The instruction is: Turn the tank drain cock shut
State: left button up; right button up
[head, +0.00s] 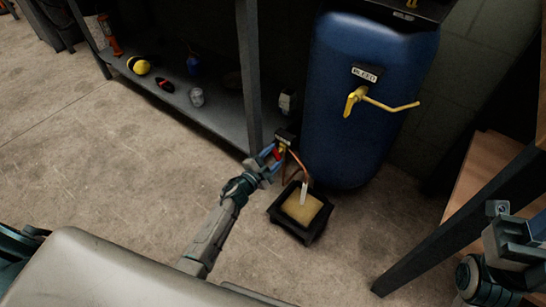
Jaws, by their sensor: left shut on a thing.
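The blue tank (345,125) stands upright at the back, right of centre. The drain cock, with a red handle (277,153) and brass body, sits low at the tank's left side. A copper pipe (301,166) runs from there down towards a black tray. My left gripper (270,155), with blue fingertips, is shut on the red handle. Its fingers partly hide the handle, and the cock's exact angle is too small to tell. Part of my right arm and gripper body (512,243) shows at the right edge; its fingertips cannot be made out.
The black tray (277,214) with a yellowish content stands on the floor below the cock. A yellow lever valve (353,98) under a "BLEED" label is on the tank front. A metal shelf (225,118) with small items is at left. A dark bench leg (450,225) slants at right.

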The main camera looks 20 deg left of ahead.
pick_arm(q)
jog(key=shift+f+m+b, duration=0.1)
jog(key=shift+m+b, duration=0.45)
jog(key=shift+m, duration=3.05)
jog(key=o, duration=1)
jog(key=p+v, duration=0.1)
jog(key=v, duration=0.9)
jog(key=shift+s+p, duration=0.3)
jog(key=shift+s, duration=0.1)
jog(key=shift+a, duration=0.15)
